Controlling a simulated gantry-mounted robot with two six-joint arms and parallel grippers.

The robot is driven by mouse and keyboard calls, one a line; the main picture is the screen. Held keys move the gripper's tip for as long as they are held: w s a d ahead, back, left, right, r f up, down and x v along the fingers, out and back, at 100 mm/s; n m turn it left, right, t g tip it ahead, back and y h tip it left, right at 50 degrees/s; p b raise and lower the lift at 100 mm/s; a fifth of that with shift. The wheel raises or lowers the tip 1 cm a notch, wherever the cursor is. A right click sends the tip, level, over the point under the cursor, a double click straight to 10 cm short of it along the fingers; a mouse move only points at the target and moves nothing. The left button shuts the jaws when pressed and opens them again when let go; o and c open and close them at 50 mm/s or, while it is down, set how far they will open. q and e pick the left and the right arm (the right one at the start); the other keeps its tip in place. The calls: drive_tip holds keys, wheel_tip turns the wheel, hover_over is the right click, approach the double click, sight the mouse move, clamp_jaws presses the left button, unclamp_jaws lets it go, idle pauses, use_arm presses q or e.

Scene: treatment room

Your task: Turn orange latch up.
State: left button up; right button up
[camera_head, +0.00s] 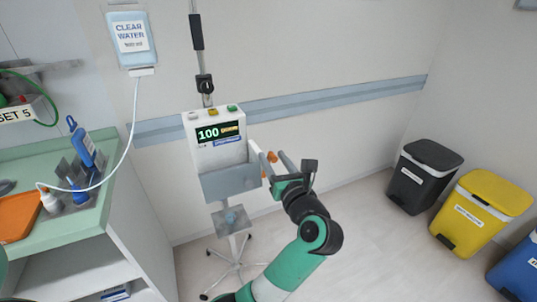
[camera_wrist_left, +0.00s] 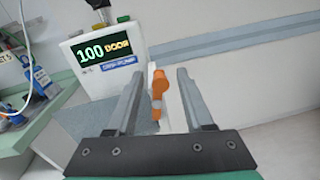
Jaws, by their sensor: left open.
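The orange latch (camera_head: 271,157) sits on the right side of the white pump box (camera_head: 213,153), partly hidden by my gripper in the head view. In the left wrist view the latch (camera_wrist_left: 158,90) stands roughly upright, with a thicker orange upper part and a smaller orange piece at its lower end. My left gripper (camera_head: 268,151) is open at the right side of the box. In the wrist view its two grey fingers (camera_wrist_left: 161,73) lie on either side of the latch, with gaps between; I see no contact. My right gripper is not in view.
The box's display reads 100, and it stands on a wheeled pole. A clear water bag (camera_head: 131,38) hangs at upper left, its tube running to the green counter (camera_head: 75,226). Black (camera_head: 422,178) and yellow (camera_head: 478,212) bins stand at right. Floor between is clear.

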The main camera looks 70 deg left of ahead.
sight(271, 155)
use_arm(q)
drive_tip(key=a+b, duration=0.1)
drive_tip(key=a, duration=0.3)
drive_tip(key=shift+w+a, duration=0.15)
clamp_jaws()
